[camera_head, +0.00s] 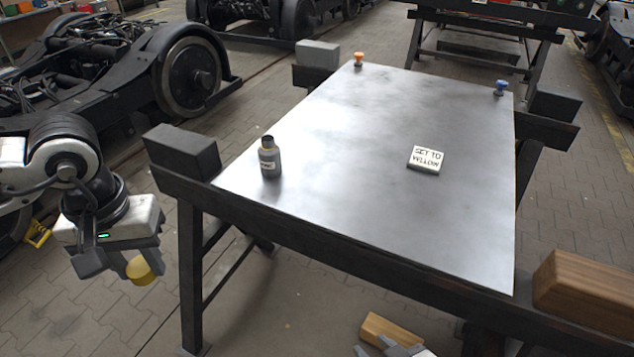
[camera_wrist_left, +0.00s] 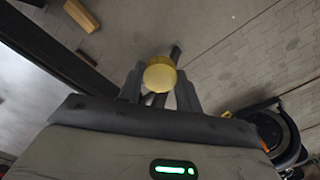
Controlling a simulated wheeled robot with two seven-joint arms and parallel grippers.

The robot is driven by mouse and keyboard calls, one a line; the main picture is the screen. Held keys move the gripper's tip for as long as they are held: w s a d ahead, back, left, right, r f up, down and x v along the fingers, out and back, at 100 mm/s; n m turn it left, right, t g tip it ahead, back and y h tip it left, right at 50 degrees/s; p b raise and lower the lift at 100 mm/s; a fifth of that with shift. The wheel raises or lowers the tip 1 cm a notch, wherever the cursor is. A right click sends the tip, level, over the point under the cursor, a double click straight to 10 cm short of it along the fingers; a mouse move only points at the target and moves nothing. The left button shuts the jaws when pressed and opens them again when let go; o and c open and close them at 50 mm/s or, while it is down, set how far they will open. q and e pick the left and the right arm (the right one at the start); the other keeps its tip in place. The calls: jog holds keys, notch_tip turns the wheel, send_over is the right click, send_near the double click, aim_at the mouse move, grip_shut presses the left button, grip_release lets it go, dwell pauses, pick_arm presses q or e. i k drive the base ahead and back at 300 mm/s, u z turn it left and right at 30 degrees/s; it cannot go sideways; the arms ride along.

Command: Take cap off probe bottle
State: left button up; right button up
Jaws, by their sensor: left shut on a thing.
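The probe bottle (camera_head: 269,162) stands upright near the left edge of the metal table top. It has a pale label and a dark neck with no cap on it. My left gripper (camera_head: 138,268) is off the table to the left, shut on a round yellow cap (camera_head: 146,268). The cap (camera_wrist_left: 160,75) sits between the two fingers in the left wrist view, clear of the bottle. Only the tip of my right gripper (camera_head: 392,350) shows at the bottom edge, and its opening cannot be made out.
The table top (camera_head: 340,210) is mostly clear. It bears a white sign block (camera_head: 426,158), an orange knob (camera_head: 359,59) and a blue knob (camera_head: 501,87). Dark trestle beams with end blocks (camera_head: 182,150) border it. A wooden block (camera_head: 585,285) is at the right.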

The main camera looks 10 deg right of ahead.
aim_at(269, 157)
jog(key=u, duration=1.2)
jog(key=i, duration=0.9)
jog(key=z, duration=3)
jog(key=i, duration=0.5)
jog(key=u, duration=0.05)
